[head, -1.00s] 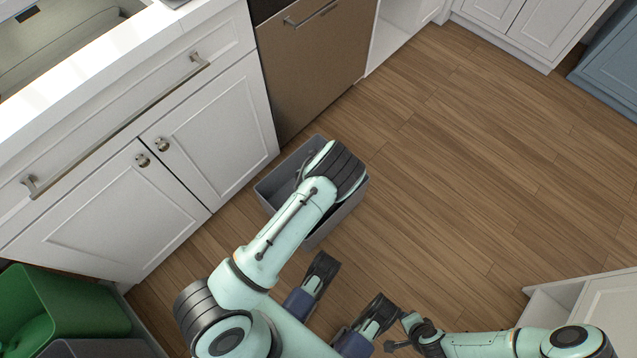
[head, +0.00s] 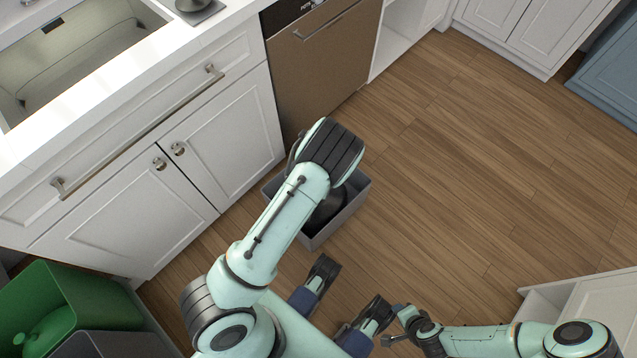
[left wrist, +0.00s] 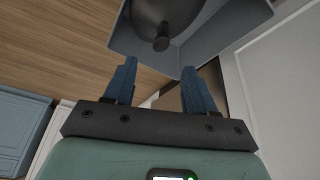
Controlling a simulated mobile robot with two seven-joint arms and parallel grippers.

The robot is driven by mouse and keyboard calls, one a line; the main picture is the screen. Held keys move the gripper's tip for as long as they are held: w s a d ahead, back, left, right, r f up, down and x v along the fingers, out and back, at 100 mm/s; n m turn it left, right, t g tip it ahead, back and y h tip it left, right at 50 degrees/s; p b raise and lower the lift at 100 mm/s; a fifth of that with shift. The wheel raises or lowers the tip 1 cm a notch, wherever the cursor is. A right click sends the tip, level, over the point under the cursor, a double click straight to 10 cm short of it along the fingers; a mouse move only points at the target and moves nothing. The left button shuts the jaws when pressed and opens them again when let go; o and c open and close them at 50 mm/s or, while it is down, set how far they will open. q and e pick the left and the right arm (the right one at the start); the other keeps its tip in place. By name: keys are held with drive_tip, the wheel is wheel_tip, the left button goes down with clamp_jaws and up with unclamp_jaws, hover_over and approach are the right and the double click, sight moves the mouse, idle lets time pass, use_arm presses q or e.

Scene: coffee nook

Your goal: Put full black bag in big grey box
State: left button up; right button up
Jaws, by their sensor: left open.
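The big grey box (head: 343,222) stands on the floor beside the base cabinets, partly hidden by my left arm in the head view. The black bag (head: 328,205) is inside it, partly covered by the arm. In the left wrist view, the bag's rounded body and knotted neck (left wrist: 161,43) show within the grey box walls (left wrist: 212,45). My left gripper (left wrist: 160,66) is open and empty, with its fingers apart near the bag's neck and not closed on it. My right gripper (head: 398,327) is low in the head view, away from the box; its jaw state is unclear.
A green bin (head: 65,305) with a green bag inside stands at lower left, beside a dark grey bin (head: 95,345). White cabinets (head: 120,215) and a brown dishwasher front (head: 325,70) border the box. Open wooden floor (head: 470,170) lies to the right.

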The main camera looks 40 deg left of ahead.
use_arm(q)
drive_tip(key=s+d+f+n+g+h, duration=0.1)
drive_tip(key=s+d+f+g+h, duration=0.1)
drive_tip(key=s+d, duration=1)
drive_tip(key=s+f+h, duration=0.1)
drive_tip(key=s, duration=0.2)
drive_tip(key=shift+d+h, duration=0.15)
drive_tip(key=shift+h, duration=0.15)
drive_tip(key=shift+s, duration=0.15)
drive_tip(key=s+d+r+g+p, duration=0.1)
drive_tip(key=s+r+p, duration=0.2)
drive_tip(key=r+p, duration=0.6)
drive_tip(key=s+d+r+g+h+p, duration=0.1)
drive_tip(key=s+d+r+g+p, duration=0.1)
drive_tip(key=r+p, duration=0.6)
drive_tip(key=shift+s+r+p, duration=0.4)
use_arm(e)
drive_tip(key=s+a+r+g, duration=0.1)
drive_tip(key=s+r, duration=0.2)
drive_tip(key=r, duration=0.6)
drive_tip(key=s+a+r+g+y, duration=0.1)
drive_tip(key=s+a+r, duration=0.1)
drive_tip(key=r, duration=0.6)
drive_tip(key=shift+s+r+n+g, duration=0.3)
drive_tip(key=shift+s+r+g, duration=0.1)
drive_tip(key=shift+s, duration=0.05)
use_arm(q)
drive_tip(key=shift+c, duration=1.2)
